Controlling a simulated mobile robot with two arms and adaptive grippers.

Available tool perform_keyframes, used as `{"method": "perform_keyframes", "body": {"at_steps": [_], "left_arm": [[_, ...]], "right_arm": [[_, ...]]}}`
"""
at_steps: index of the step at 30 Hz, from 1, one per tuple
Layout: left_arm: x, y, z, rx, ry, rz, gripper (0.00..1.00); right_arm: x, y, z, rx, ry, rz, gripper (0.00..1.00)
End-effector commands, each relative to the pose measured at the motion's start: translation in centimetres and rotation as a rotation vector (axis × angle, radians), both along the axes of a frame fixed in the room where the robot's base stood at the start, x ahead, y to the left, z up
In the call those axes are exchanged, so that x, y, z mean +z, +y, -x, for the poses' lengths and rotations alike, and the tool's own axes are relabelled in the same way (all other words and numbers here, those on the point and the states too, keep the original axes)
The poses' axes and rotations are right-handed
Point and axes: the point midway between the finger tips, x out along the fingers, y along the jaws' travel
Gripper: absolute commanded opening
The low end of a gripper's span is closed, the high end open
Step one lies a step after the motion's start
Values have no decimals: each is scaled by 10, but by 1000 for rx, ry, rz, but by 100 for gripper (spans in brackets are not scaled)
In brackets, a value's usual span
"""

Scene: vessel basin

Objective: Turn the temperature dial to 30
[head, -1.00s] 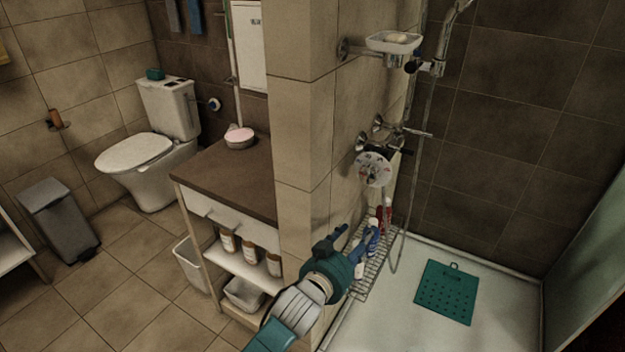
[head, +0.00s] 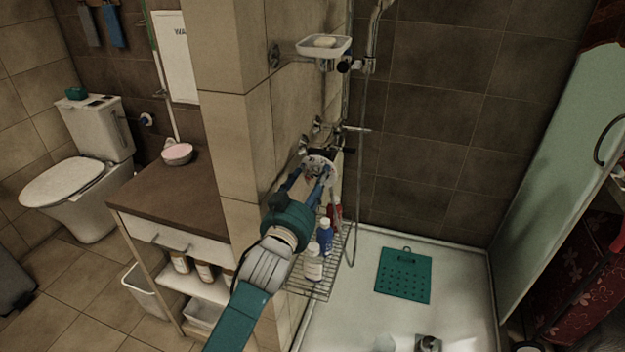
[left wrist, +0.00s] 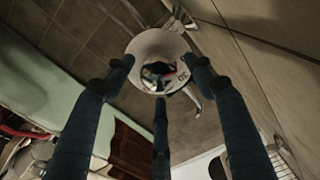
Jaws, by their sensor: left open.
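The temperature dial (head: 318,166) is a round white disc with markings on the shower wall, below the mixer taps. In the head view my left gripper (head: 310,180) is right in front of it and hides its lower part. The dial also shows in the left wrist view (left wrist: 147,47), with a darker hub at its centre. The fingers of my left gripper (left wrist: 150,85) are spread open there, with tips close around the dial's rim. I cannot tell whether they touch it. The number the dial is set to is too small to read. My right gripper is not in view.
A wire rack (head: 322,287) with several bottles hangs below the dial. A soap dish (head: 324,46) sits above it, and a shower hose runs down beside it. The tiled wall corner (head: 235,120) and the wooden cabinet (head: 165,195) stand close left of my arm.

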Motion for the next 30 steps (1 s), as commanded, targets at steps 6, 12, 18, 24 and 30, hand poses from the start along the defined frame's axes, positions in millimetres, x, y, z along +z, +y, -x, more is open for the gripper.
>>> {"method": "perform_keyframes", "body": {"at_steps": [6, 12, 18, 24, 30], "left_arm": [[0, -2, -6, 0, 0, 0, 55], [0, -2, -6, 0, 0, 0, 48], [0, -2, -6, 0, -1, 0, 11], [2, -2, -6, 0, -5, -1, 11], [5, -2, -6, -1, -20, -35, 11]], "right_arm": [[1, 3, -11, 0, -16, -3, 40], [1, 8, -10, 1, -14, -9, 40], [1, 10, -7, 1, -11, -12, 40], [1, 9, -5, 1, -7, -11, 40], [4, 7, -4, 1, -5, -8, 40]]}}
